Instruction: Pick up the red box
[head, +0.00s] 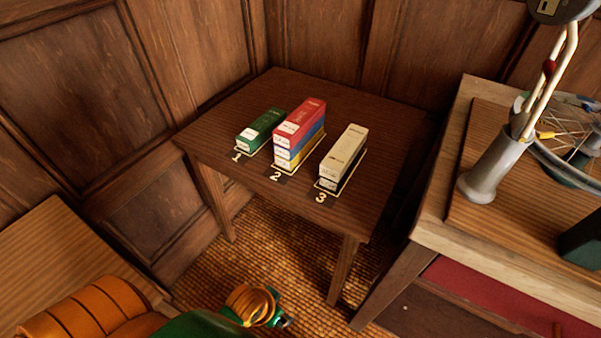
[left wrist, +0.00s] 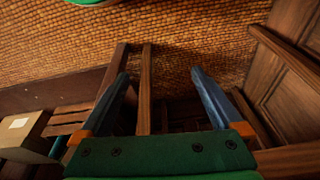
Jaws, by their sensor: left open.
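The red box (head: 305,112) lies on top of the stack at the spot marked 2 on a dark wooden table (head: 345,215). Directly under it are a blue box (head: 310,138) and a yellow box (head: 307,152). My left gripper shows in the left wrist view (left wrist: 160,74), with its two blue fingers spread and nothing between them. It points towards the woven floor, away from the boxes. In the head view my orange and green left arm is at the bottom left, well short of the table. My right gripper is not in view.
A green box (head: 260,130) stands at spot 1, left of the stack. A beige box (head: 344,150) lies on a dark one at spot 3. A workbench (head: 430,215) at the right holds a grey pot (head: 492,172) with tall sticks. Panelled walls close off the back.

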